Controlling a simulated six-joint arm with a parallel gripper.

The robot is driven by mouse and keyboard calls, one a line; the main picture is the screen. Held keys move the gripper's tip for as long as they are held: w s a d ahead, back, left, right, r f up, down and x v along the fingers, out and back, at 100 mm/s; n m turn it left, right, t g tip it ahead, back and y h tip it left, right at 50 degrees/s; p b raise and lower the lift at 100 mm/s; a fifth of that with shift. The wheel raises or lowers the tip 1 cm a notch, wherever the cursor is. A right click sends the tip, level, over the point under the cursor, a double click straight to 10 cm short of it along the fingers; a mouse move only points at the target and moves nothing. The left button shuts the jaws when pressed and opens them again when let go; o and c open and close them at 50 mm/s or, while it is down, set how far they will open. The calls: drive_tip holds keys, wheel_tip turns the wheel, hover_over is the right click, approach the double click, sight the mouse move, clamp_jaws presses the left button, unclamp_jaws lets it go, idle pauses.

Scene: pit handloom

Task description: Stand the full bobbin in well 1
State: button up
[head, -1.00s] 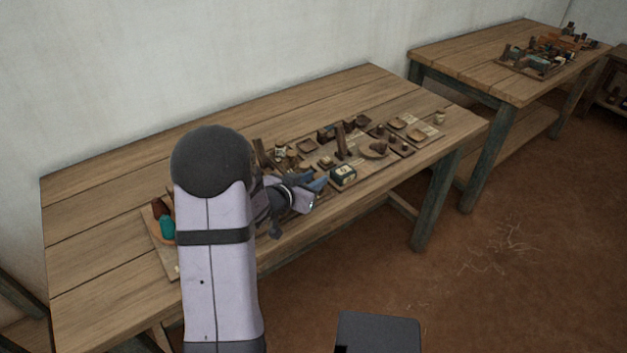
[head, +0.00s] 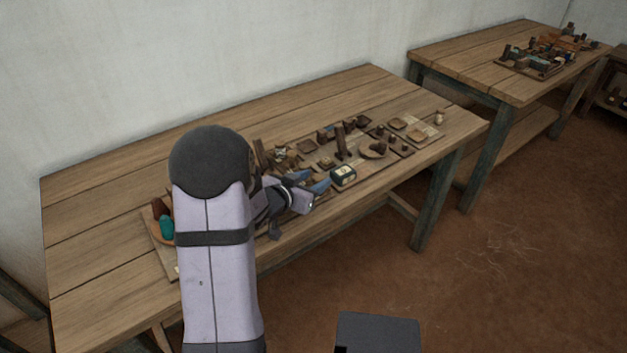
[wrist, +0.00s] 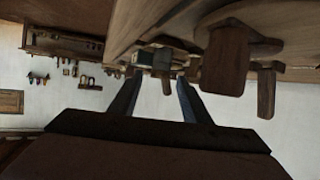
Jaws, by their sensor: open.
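My gripper (head: 317,179) is open over the front of the near table, its two blue fingers spread apart. In the wrist view, which looks upside down, the open gripper (wrist: 158,82) has nothing clearly held between its fingers. A dark green box with a pale label (head: 343,175) stands just beyond the fingertips. I cannot pick out the full bobbin or well 1 for sure among the small brown pieces. My arm hides part of the board's left side in the head view.
Upright dark wooden posts (head: 340,142) and a round wooden dish (head: 373,150) stand close beyond the box. A teal item (head: 167,228) sits left of my arm. The back of the near table (head: 300,105) is bare. A second table (head: 470,65) carries similar pieces.

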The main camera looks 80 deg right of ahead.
drive_tip(key=v, duration=1.1)
drive_tip(key=shift+w+a, duration=0.15)
drive_tip(key=shift+a, duration=0.2)
